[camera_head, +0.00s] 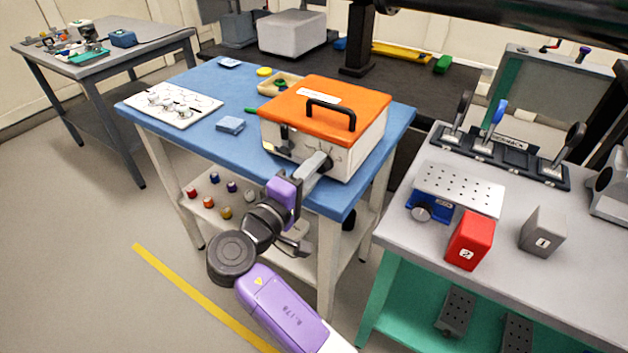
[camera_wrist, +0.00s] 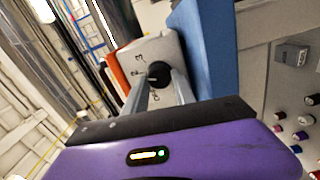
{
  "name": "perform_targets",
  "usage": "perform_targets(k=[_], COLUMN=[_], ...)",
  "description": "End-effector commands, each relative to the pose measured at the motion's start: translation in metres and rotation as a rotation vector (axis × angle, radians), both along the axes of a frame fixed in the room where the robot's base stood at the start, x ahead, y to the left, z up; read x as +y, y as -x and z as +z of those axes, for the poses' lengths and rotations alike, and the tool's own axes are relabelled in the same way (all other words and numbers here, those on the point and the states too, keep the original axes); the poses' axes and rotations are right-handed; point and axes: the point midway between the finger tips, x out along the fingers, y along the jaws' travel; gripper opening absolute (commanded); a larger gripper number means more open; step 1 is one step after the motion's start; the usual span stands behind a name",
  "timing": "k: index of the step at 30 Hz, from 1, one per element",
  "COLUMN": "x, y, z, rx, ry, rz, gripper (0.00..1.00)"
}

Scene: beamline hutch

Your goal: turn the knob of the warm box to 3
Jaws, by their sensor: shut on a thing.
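The warm box (camera_head: 355,138) is white with an orange lid (camera_head: 345,98) and a black handle, and stands on the blue-topped table. Its black knob (camera_wrist: 158,74) is on the front face, with dial marks around it. My gripper (camera_head: 325,162) is at the front face, shut on the knob. In the wrist view the two fingers (camera_wrist: 160,88) lie on either side of the knob. The knob is mostly hidden by the fingers in the head view. The marks are too small to read which number the knob points to.
On the blue table (camera_head: 200,85) are a white plate (camera_head: 170,104) with fittings, a small blue box (camera_head: 230,125) and a tray (camera_head: 277,84). A grey bench (camera_head: 400,220) with a red block (camera_head: 470,240) stands close on the right. Floor at the left is clear.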

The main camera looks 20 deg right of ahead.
Motion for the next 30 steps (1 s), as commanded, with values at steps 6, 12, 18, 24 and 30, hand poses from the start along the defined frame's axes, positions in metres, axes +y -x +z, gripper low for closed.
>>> perform_targets(k=[6,12,18,24,30], x=[0.0002,0.0003,-0.0003,-0.0006,-0.0006], y=[0.0009,0.0011,0.0013,0.0015,0.0017], z=[-0.0062,-0.0053,-0.0038,-0.0024,-0.0007], rx=[-0.167,-0.311,-0.428,-0.507,-0.548], ry=[-0.123,-0.227,-0.313,-0.371,-0.401], rz=[-0.002,-0.001,-0.002,-0.003,-0.003], gripper=[0.00,0.00,0.00,0.00,0.00])
